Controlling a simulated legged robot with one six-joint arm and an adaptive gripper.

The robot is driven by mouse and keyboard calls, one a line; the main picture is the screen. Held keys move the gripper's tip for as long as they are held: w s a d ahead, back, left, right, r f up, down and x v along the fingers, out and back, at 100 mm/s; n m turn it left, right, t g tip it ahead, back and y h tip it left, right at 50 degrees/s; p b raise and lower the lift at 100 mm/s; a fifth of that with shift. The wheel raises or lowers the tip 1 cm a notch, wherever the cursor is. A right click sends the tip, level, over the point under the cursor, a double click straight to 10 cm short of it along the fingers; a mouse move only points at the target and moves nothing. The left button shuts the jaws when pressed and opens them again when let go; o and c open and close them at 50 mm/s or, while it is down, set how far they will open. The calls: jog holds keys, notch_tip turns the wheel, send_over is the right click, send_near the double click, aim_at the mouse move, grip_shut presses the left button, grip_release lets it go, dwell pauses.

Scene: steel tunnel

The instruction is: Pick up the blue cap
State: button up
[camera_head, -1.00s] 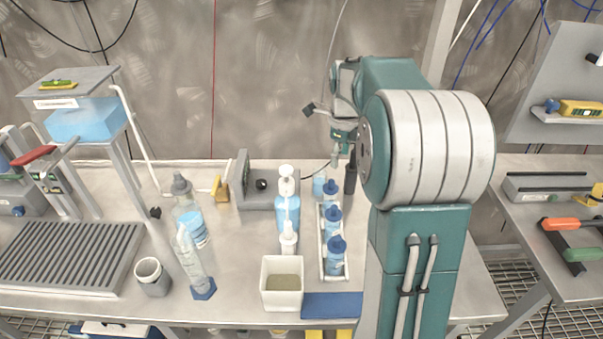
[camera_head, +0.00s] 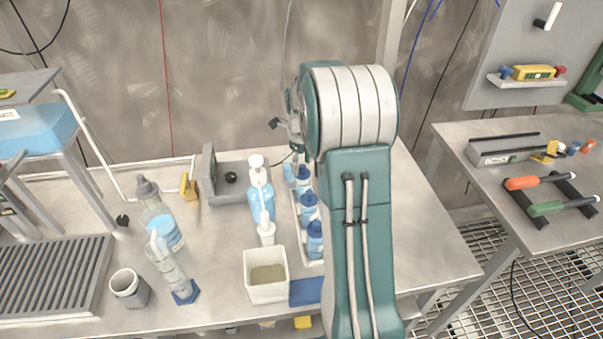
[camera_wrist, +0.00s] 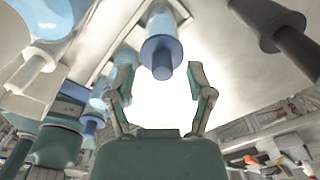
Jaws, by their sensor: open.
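Several small bottles with dark blue caps (camera_head: 309,199) stand in a row in a white rack (camera_head: 298,228) on the bench, left of my arm in the head view. In the wrist view, one bottle's blue cap (camera_wrist: 162,53) with a narrow spout points toward the camera. It shows just beyond my gripper (camera_wrist: 161,88), about midway between the fingers. The fingers are open and apart, with nothing visible between them. In the head view my gripper is hidden behind my arm.
A grey device (camera_head: 238,183) sits behind. Other bottles crowd the wrist view's left side. The bench (camera_head: 430,235) right of my arm is clear.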

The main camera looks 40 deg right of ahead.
jog(key=shift+f, duration=0.55)
jog(key=shift+d+f, duration=0.15)
jog(key=shift+d, duration=0.05)
jog(key=c, duration=0.9)
jog(key=shift+c, duration=0.2)
jog(key=shift+r, duration=0.5)
notch_tip(320, 180, up, 2)
jog(key=shift+r, duration=0.25)
jog(key=s+r, duration=0.9)
jog(key=s, duration=0.5)
jog(key=shift+r, duration=0.25)
